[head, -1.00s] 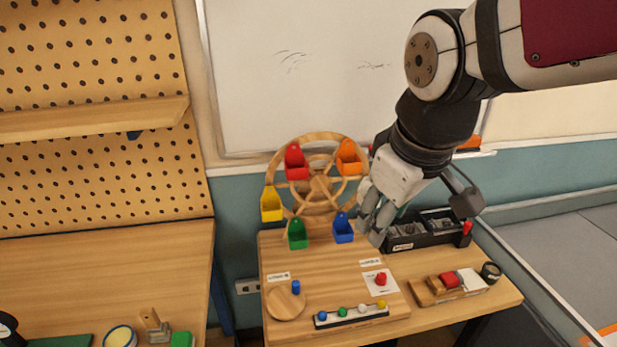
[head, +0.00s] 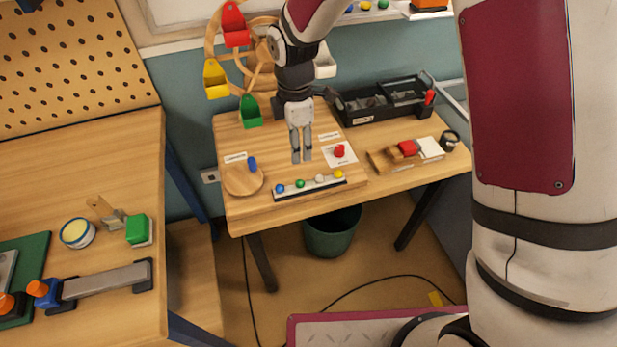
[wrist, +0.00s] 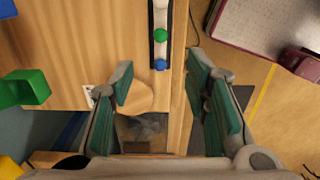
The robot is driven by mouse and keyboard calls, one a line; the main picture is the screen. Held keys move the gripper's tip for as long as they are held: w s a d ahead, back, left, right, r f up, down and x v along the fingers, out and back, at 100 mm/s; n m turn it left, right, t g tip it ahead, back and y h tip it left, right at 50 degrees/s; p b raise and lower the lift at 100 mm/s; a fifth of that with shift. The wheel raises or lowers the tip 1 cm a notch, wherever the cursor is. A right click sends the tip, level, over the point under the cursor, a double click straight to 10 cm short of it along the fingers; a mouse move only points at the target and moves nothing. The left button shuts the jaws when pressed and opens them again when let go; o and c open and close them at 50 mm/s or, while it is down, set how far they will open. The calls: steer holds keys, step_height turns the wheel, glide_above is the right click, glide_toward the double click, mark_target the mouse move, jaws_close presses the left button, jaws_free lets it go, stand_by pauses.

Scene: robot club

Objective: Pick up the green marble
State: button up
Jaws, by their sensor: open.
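The green marble (head: 300,184) sits in a dark-and-white strip holder (head: 326,183) at the front edge of the wooden board, between a blue marble (head: 279,188) and a white one (head: 319,179). In the wrist view the green marble (wrist: 160,35) lies beyond the blue marble (wrist: 160,65), ahead of the fingertips. My gripper (head: 301,158) points down over the board, just behind the strip in the head view. In the wrist view my gripper (wrist: 162,76) is open, with nothing between its green-padded fingers. The marble is fully visible.
A wooden wheel with coloured buckets stands behind; its green bucket (head: 250,111) is left of my gripper. A round wooden disc (head: 243,179) and red button (head: 340,150) flank the gripper. A black toolbox (head: 385,100) stands at the back right.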

glide_above(298, 181)
steer(key=f, duration=0.8)
steer(key=shift+d+p, duration=0.2)
steer(key=shift+p, duration=0.15)
steer(key=shift+a+f+p, duration=0.15)
steer(key=shift+f+p, duration=0.4)
steer(key=shift+f, duration=2.3)
steer(key=c, duration=0.9)
